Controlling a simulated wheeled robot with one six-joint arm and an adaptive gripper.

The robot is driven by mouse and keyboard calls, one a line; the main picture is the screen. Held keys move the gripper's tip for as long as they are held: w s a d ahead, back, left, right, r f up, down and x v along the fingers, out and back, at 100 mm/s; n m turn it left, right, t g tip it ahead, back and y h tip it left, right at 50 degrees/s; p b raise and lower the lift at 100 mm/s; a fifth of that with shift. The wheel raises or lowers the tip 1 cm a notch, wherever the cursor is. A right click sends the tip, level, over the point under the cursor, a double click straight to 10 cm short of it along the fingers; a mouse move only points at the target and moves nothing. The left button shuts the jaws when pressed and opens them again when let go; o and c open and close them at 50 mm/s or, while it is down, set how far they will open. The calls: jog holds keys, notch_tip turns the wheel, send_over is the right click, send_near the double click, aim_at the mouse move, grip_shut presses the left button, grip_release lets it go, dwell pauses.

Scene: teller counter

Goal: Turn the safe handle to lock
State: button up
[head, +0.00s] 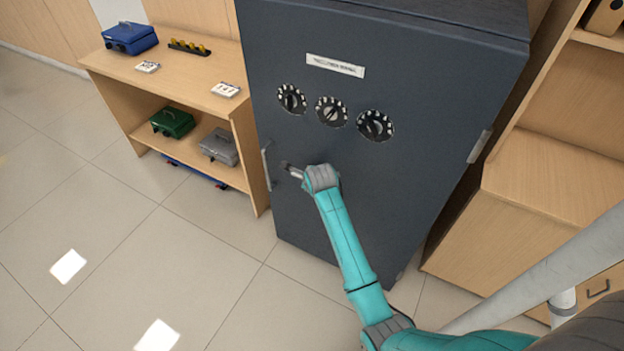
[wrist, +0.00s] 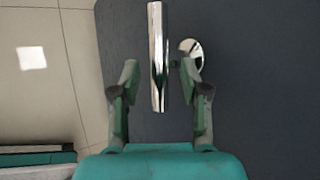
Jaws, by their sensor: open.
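The safe (head: 400,60) is a dark grey cabinet with its door shut. Its handle (head: 266,166) is a chrome bar near the door's left edge, roughly upright in the head view. In the wrist view, the handle (wrist: 156,40) runs up and down the picture, with a round chrome mount (wrist: 190,46) behind it to the right. My gripper (head: 291,171) is beside the handle in the head view. In the wrist view, my gripper (wrist: 160,72) is open, one finger on each side of the bar. Gaps show between bar and fingers; the depth between them is unclear.
Three dials (head: 331,111) and a white label (head: 335,65) are on the door above the handle. A wooden shelf unit (head: 185,80) with cash boxes stands close on the left. A wooden cabinet (head: 545,205) stands on the right. The tiled floor (head: 180,250) in front is clear.

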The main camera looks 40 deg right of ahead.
jog(key=v, duration=0.9)
jog(key=shift+r, duration=0.15)
jog(key=shift+s+a, duration=0.1)
jog(key=shift+a, duration=0.05)
jog(key=s+a+f+n+t+y, duration=0.15)
jog(key=s+a+f+n, duration=0.25)
jog(key=s+a+n, duration=0.5)
jog(key=s+a+f+n+t, duration=0.3)
jog(key=s+a+n, duration=0.35)
jog(key=s, duration=0.45)
jog(key=s+a+r+n+t+y, duration=0.1)
jog(key=s+a+r+n, duration=0.2)
jog(key=s+r+n, duration=0.4)
jog(key=s+a+r+n+t+y, duration=0.1)
jog(key=s+a+r+n, duration=0.3)
jog(key=s, duration=1.1)
notch_tip(320, 180, up, 4)
jog(key=n+t, duration=0.1)
jog(key=n, duration=0.3)
jog(key=shift+a+f, duration=0.2)
jog(key=shift+f, duration=0.05)
jog(key=shift+y, duration=0.25)
